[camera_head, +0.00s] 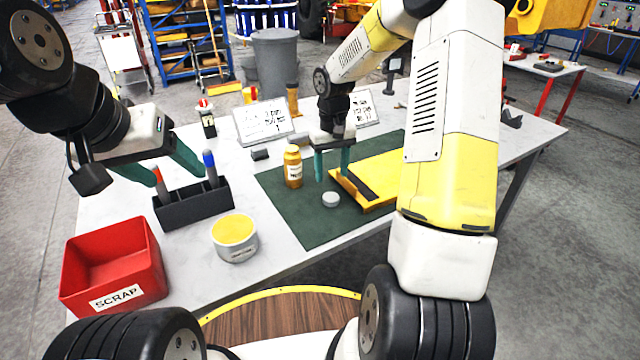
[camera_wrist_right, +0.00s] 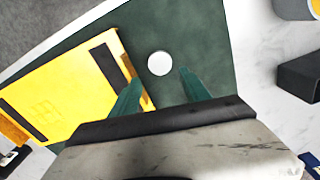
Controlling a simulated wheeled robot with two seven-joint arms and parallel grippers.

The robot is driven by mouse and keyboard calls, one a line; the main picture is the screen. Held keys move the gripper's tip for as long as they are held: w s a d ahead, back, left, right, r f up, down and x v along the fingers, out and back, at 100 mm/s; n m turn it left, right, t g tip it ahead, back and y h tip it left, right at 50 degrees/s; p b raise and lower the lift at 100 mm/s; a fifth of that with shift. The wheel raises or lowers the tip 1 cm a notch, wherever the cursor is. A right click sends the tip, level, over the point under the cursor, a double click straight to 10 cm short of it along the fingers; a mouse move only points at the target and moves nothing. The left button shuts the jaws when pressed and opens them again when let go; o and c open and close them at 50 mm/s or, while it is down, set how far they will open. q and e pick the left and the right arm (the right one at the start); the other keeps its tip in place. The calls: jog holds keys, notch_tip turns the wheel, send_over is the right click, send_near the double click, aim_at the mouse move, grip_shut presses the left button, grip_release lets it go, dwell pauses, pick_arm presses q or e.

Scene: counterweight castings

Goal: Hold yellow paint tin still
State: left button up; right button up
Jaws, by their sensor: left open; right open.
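The yellow paint tin (camera_head: 234,237) is a grey, upright tin with a yellow top and a label. It stands on the white table in front of the dark pen holder, and nothing touches it. Part of a tin with yellow in it shows at the top right corner of the right wrist view (camera_wrist_right: 314,8). My left gripper (camera_head: 184,174) is open above the pen holder, behind and left of the tin. My right gripper (camera_head: 332,172) is open and empty over the green mat, behind a small white disc (camera_head: 330,199); the disc also shows in the right wrist view (camera_wrist_right: 160,63).
A red scrap bin (camera_head: 112,262) stands at the left. The dark holder (camera_head: 194,205) with a red and a blue marker is beside the left gripper. An amber bottle (camera_head: 292,167) and a yellow case (camera_head: 374,180) are on the green mat (camera_head: 305,226). Signs stand behind.

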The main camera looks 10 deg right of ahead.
aim_at(331, 196)
jog(key=shift+f, duration=0.1)
jog(key=shift+f, duration=1.15)
jog(key=shift+s+f, duration=0.1)
jog(key=shift+f, duration=2.55)
jog(key=c, duration=1.1)
jog(key=shift+o, duration=0.2)
jog(key=shift+r, duration=0.1)
